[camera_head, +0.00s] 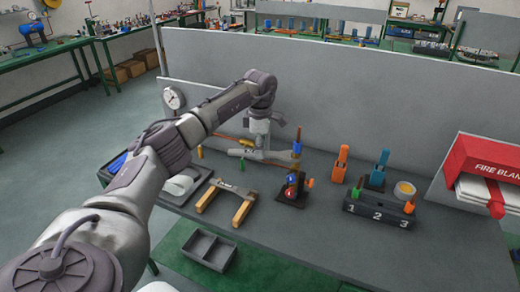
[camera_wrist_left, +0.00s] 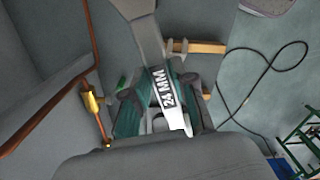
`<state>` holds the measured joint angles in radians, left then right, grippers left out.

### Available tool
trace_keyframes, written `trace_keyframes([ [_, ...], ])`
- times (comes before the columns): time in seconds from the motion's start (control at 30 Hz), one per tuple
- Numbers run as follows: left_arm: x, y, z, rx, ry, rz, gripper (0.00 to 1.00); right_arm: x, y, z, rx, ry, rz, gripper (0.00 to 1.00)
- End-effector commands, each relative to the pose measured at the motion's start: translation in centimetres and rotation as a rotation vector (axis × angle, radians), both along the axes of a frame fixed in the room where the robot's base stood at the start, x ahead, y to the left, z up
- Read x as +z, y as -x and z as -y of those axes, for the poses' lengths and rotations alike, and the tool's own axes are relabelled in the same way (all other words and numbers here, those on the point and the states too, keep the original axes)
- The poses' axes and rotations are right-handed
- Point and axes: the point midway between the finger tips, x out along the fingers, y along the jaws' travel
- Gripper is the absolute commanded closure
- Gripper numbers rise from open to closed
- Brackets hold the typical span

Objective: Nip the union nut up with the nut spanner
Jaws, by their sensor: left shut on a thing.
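My left gripper (camera_head: 258,140) is low over the bench, beside the copper pipe. In the left wrist view the gripper (camera_wrist_left: 158,103) is shut on the grey nut spanner (camera_wrist_left: 167,88), marked "24 MM". The spanner (camera_head: 279,155) also shows in the head view, roughly level beside the pipe. A brass fitting, seemingly the union nut (camera_wrist_left: 92,103), sits on the copper pipe (camera_wrist_left: 92,45) at the left of the wrist view, apart from the visible part of the spanner. The wrist body hides the lower part of that view. My right gripper is not seen.
A cradle with wooden arms (camera_head: 243,213) stands in front of the gripper. A small stand with red and blue parts (camera_head: 292,190) and a numbered black block (camera_head: 378,211) are to the right. A grey panel (camera_head: 345,100) rises behind. A grey tray (camera_head: 208,249) sits at the front.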

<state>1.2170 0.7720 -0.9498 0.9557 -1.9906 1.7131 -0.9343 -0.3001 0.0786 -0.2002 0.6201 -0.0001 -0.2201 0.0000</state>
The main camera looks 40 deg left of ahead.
Motion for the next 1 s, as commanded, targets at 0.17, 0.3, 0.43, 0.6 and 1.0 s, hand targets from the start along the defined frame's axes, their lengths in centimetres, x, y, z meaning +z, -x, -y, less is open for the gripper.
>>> trace_keyframes([
  [0.17, 0.1, 0.2, -0.4, 0.006, -0.001, 0.000, 1.00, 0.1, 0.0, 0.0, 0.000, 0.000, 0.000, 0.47],
  [0.3, 0.1, 0.5, -1.0, 0.016, -0.002, 0.001, 1.00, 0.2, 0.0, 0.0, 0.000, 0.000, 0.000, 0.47],
  [0.43, 0.1, 0.9, -1.6, 0.025, -0.002, 0.002, 1.00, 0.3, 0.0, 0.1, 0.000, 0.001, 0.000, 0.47],
  [0.6, 0.1, 1.3, -2.3, 0.036, -0.002, 0.003, 1.00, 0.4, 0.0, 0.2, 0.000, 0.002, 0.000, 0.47],
  [1.0, 0.1, 2.4, -3.9, 0.059, -0.001, 0.002, 1.00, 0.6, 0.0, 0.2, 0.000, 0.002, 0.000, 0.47],
])
